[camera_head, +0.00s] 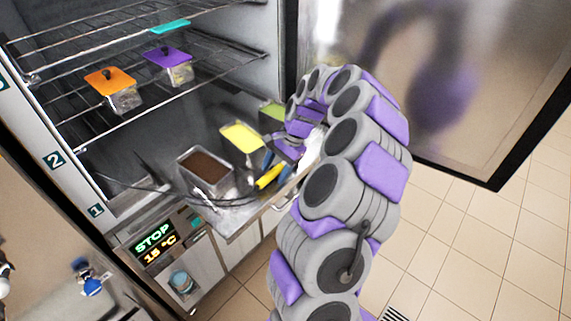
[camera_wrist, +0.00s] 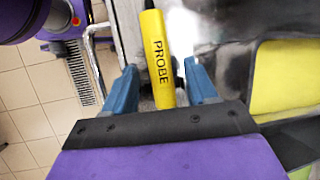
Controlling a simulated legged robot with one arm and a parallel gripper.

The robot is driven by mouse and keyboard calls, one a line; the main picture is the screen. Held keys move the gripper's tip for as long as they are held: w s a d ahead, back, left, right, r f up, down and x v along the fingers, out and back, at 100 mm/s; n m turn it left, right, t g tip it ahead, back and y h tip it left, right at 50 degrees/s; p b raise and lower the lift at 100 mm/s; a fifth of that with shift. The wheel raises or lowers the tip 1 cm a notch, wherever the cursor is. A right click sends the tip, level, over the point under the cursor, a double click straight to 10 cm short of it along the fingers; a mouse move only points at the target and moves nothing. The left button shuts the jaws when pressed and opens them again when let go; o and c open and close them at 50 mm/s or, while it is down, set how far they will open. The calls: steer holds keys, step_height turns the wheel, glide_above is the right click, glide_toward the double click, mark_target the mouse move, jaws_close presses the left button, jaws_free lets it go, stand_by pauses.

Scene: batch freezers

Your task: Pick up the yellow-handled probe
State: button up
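The yellow-handled probe (camera_wrist: 157,60) lies between the two blue fingers of my gripper (camera_wrist: 162,88) in the wrist view. Its handle carries the word PROBE and points up and away from the wrist. The fingers are spread, with a gap visible on each side of the handle. In the head view the yellow handle (camera_head: 269,177) shows at the front edge of the freezer's bottom, just below and left of my gripper (camera_head: 268,158). My arm hides part of the gripper there.
Behind the probe stand a tub of brown contents (camera_head: 206,167), a yellow tub (camera_head: 241,138) and a green one (camera_head: 272,112). Wire shelves (camera_head: 110,70) above hold orange-lidded (camera_head: 110,80) and purple-lidded (camera_head: 168,58) containers. The open freezer door (camera_head: 440,90) is at right.

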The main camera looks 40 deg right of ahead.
steer(key=shift+a+r, duration=0.1)
steer(key=shift+a, duration=0.3)
steer(key=c, duration=0.5)
steer(key=shift+d, duration=0.2)
jaws_close()
steer(key=shift+r, duration=0.1)
